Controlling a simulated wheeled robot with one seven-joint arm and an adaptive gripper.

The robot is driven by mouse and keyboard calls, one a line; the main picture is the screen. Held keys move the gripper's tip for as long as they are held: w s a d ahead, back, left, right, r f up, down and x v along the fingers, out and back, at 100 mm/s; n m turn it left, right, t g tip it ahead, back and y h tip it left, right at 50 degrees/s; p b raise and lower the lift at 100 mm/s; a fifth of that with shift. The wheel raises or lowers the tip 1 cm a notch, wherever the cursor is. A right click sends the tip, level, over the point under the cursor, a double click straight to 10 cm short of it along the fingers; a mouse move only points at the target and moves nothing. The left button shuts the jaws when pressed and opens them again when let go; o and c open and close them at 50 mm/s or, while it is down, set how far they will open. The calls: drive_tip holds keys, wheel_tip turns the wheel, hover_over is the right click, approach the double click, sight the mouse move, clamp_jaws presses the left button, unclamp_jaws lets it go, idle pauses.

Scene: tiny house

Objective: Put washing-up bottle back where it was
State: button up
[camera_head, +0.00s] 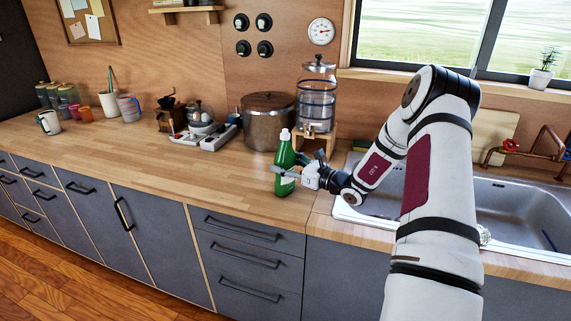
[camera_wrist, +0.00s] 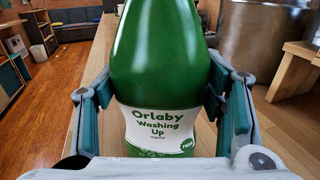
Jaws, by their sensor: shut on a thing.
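The washing-up bottle (camera_head: 285,158) is green with a white cap and stands upright at the front of the wooden counter, left of the sink. In the wrist view the bottle (camera_wrist: 160,60) fills the middle, its white label reading "Orlaby Washing Up". My gripper (camera_head: 287,172) reaches it from the right and is shut on its lower body. In the wrist view the finger pads of my gripper (camera_wrist: 163,108) lie on both sides of the bottle. The bottle's base is hard to make out, so I cannot tell whether it touches the counter.
A large lidded pot (camera_head: 268,125) and a glass dispenser on a wooden stand (camera_head: 317,95) are behind the bottle. The steel sink (camera_head: 510,205) is to the right, partly behind my arm. The counter (camera_head: 150,155) left of the bottle is clear along its front.

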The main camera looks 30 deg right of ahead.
drive_tip(key=o, duration=1.7)
drive_tip(key=shift+f, duration=0.15)
